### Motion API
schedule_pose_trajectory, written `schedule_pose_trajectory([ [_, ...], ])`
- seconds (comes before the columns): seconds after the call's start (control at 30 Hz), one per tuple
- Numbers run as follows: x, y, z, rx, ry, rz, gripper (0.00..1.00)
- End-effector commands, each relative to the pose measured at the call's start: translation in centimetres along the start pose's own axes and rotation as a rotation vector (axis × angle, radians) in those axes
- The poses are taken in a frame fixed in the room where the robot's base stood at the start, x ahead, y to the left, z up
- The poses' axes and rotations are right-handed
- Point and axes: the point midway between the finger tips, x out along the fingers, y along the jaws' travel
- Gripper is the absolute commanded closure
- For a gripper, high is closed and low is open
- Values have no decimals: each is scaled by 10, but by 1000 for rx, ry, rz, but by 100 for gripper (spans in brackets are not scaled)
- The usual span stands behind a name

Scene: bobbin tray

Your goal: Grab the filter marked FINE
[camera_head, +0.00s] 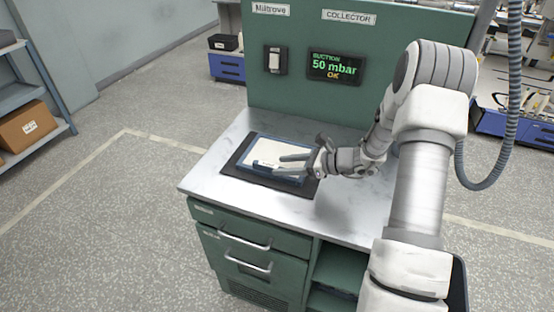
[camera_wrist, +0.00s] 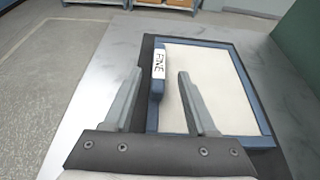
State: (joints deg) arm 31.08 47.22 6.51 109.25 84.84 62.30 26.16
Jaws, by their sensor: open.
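The filter is a flat white panel in a blue frame (camera_wrist: 238,92), lying on a dark mat (camera_wrist: 146,50) on the bench. A tab or handle (camera_wrist: 156,85) on its left side, in the wrist view, carries a white label reading FINE (camera_wrist: 159,64). The filter also shows in the head view (camera_head: 262,149). My gripper (camera_wrist: 158,75) is open, with one finger on each side of the tab in the wrist view. The right finger appears over the white panel. In the head view my gripper (camera_head: 280,163) is over the filter's right part. I cannot tell whether the fingers touch it.
The filter lies on a metal-topped green bench (camera_head: 222,170) with drawers. Its back panel has a switch (camera_head: 275,60) and a display (camera_head: 335,67) reading "SUCTION 50 mbar OK". The bench top is clear left of the mat. A shelf with a cardboard box (camera_head: 27,126) stands far left.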

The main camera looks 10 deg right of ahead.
Motion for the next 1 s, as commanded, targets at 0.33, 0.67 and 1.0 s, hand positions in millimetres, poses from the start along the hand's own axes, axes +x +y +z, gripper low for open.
schedule_pose_trajectory([
  [0.33, 30, 2, 1, 0, 0, 3, 43],
  [0.67, 56, 1, 1, -1, 0, -2, 43],
  [1.0, 56, 1, 1, -1, 0, -1, 89],
])
